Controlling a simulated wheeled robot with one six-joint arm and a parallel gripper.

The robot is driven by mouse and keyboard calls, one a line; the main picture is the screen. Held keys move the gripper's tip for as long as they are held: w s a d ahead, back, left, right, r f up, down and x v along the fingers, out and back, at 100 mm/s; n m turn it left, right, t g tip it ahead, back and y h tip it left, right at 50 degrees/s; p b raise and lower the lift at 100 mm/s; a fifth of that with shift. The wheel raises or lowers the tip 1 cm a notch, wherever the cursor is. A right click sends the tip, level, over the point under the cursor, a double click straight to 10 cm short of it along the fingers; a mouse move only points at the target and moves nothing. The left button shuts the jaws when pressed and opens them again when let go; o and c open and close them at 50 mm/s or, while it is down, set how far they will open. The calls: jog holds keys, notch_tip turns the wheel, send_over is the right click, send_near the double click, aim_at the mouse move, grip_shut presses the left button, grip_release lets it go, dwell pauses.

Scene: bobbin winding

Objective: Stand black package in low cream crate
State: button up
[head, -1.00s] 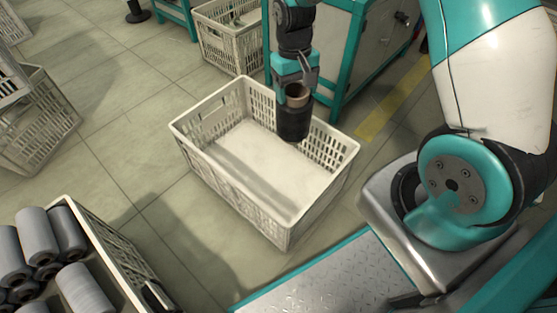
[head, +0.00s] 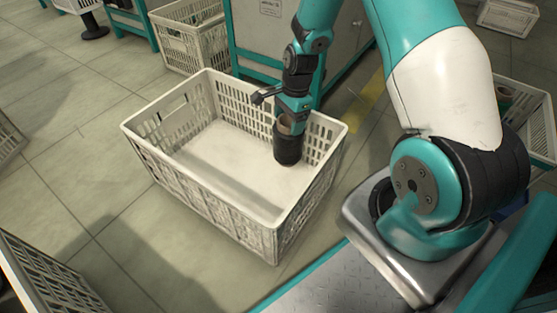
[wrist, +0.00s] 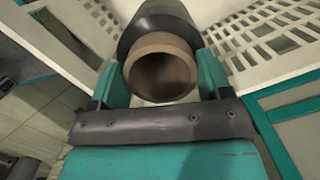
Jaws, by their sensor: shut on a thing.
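The black package (head: 288,150) is a dark bobbin with a brown tube end. It is upright inside the low cream crate (head: 208,213), towards the crate's right back corner. My gripper (head: 291,122) is shut on its upper tube end from above. In the wrist view the black package (wrist: 160,25) lies between my gripper's teal fingers (wrist: 162,80), with the open brown tube end facing the camera. The package's bottom is at or close to the crate floor; I cannot tell if it touches. The rest of the crate floor is bare.
Another cream crate (head: 186,42) stands behind, beside a grey and teal cabinet (head: 268,50). A crate's edge (head: 40,275) shows at the lower left. The crate's right wall is close to the package. My base is at the lower right.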

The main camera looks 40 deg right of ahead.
notch_tip(320, 180, down, 12)
jog(key=b, duration=0.6)
jog(key=shift+f, duration=0.35)
jog(key=o, duration=1.4)
